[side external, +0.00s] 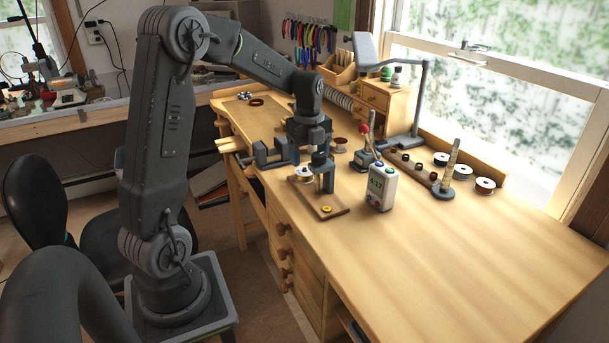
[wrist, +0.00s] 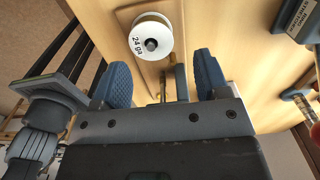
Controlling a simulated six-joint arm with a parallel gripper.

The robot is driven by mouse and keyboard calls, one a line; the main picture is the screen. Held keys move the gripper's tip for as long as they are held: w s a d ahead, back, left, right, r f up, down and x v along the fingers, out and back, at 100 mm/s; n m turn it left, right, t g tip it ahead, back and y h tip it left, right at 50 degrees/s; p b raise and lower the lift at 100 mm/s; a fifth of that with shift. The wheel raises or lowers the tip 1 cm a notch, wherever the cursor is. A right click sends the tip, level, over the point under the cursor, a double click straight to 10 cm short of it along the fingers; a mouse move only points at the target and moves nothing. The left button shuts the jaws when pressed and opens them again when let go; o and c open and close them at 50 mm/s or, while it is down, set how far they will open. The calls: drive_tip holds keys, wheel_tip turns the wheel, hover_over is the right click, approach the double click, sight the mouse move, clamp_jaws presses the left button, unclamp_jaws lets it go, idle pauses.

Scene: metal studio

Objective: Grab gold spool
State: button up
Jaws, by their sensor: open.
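A spool with a white, cream-rimmed end marked "24 ga" (wrist: 151,36) lies at the top of the wrist view, over a wooden board, with a dark peg at its centre. In the side view a white-ended spool with a gold-toned side (side external: 303,174) is at the small wooden stand, below my gripper (side external: 308,156). My gripper is open; its blue fingers show in the wrist view (wrist: 160,62) with nothing held between them. The spool is just beyond the fingertips. Part of it is hidden in the side view by the gripper and stand.
A vise (side external: 270,153) is left. The bench's right front is clear.

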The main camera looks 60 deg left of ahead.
sight(307, 170)
drive_tip(key=shift+s+a+f, duration=0.1)
drive_tip(key=shift+a+f, duration=0.05)
drive_tip(key=shift+f, duration=1.05)
drive_tip(key=shift+s+a+f, duration=0.1)
drive_tip(key=shift+a+f, duration=0.05)
drive_tip(key=shift+f, duration=1)
drive_tip(key=shift+c, duration=0.5)
drive_tip(key=c, duration=0.6)
drive_tip(key=shift+w, duration=0.1)
drive_tip(key=shift+c, duration=0.4)
drive_tip(key=shift+r, duration=0.15)
